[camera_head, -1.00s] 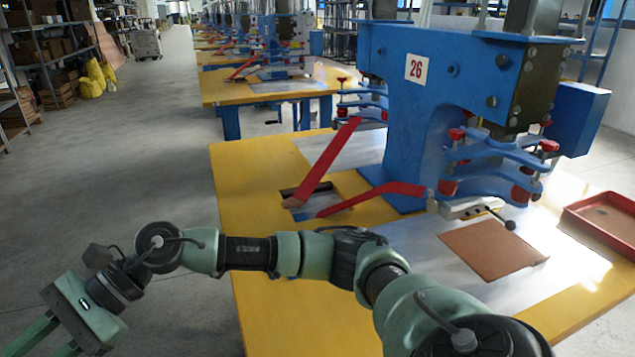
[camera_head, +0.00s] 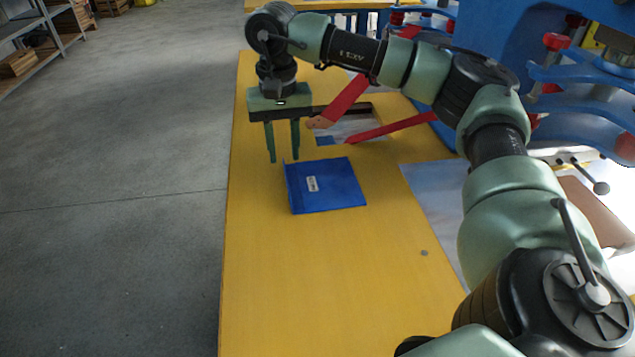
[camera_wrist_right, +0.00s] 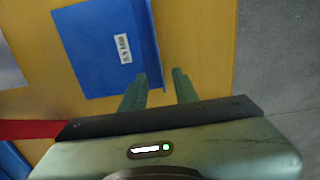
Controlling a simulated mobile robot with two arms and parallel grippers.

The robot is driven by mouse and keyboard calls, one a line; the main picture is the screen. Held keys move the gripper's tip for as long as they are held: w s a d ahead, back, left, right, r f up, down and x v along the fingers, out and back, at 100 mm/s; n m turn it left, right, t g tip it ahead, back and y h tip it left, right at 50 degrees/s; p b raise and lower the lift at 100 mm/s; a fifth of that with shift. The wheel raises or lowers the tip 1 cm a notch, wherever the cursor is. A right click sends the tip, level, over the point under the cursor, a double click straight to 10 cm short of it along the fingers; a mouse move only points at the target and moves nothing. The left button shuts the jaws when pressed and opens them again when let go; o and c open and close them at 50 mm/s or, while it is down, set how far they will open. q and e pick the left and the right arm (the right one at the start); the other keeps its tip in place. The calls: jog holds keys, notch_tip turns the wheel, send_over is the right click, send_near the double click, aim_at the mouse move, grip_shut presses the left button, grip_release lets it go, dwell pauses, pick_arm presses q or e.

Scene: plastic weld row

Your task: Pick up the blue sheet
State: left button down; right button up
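The blue sheet (camera_head: 335,188) lies on the yellow table in the head view, with a small white label and a raised edge along its left side. My right gripper (camera_head: 283,155) points down beyond the sheet's far left corner, its two fingers apart with nothing between them. In the right wrist view, the sheet (camera_wrist_right: 95,55) lies ahead and to the left, and the left finger's tip overlaps its near corner in the picture. I cannot tell whether they touch. The right gripper's open fingers (camera_wrist_right: 160,80) show there too. My left gripper is not in view.
The yellow table (camera_head: 290,285) is clear in front of the sheet, and its left edge drops to the grey floor. Red arms (camera_head: 390,127) of the blue press (camera_head: 510,50) reach out behind the sheet. A brown sheet (camera_head: 600,215) lies to the right.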

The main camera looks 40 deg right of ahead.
aim_at(285, 169)
notch_tip(285, 169, down, 4)
jog(key=shift+r+b, duration=0.15)
jog(key=shift+b, duration=0.15)
grip_shut()
jog(key=shift+r, duration=0.1)
